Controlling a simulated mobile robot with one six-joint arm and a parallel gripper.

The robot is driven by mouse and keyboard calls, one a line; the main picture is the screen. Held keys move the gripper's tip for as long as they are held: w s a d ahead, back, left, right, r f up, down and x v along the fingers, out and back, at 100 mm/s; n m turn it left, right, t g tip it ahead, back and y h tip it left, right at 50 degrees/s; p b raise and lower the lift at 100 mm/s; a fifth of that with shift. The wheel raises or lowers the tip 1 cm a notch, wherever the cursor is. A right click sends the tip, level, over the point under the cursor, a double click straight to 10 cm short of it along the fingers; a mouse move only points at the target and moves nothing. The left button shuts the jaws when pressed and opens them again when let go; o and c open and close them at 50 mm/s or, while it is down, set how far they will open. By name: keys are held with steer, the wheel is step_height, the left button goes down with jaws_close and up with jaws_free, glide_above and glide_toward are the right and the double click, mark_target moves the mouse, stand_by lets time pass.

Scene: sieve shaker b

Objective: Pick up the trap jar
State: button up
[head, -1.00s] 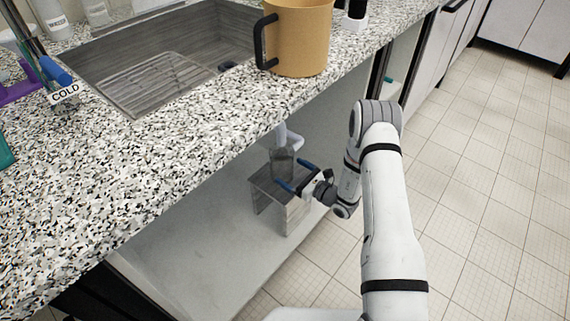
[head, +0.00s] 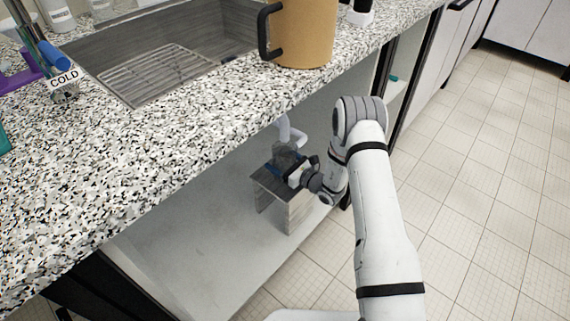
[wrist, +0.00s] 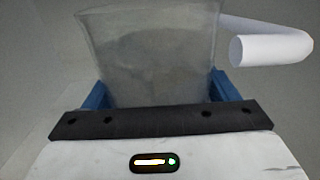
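The trap jar (head: 286,156) is a clear, greyish vessel under the counter, at the small metal stand (head: 297,212). In the wrist view the jar (wrist: 155,55) fills the middle, between my two blue fingers. My gripper (head: 285,164) has come in from the right at the jar. In the wrist view my gripper (wrist: 160,92) has one finger close against each side of the jar. I cannot tell whether the fingers press on it. The fingertips and the jar's base are hidden.
A white pipe (head: 287,130) hangs just above the jar; its end (wrist: 265,50) shows at the right in the wrist view. The speckled counter (head: 180,150) overhangs the space. The cabinet floor (head: 200,255) is clear. A tan jug (head: 305,35) stands on the counter.

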steer(key=c, duration=0.9)
steer(key=shift+r, duration=0.15)
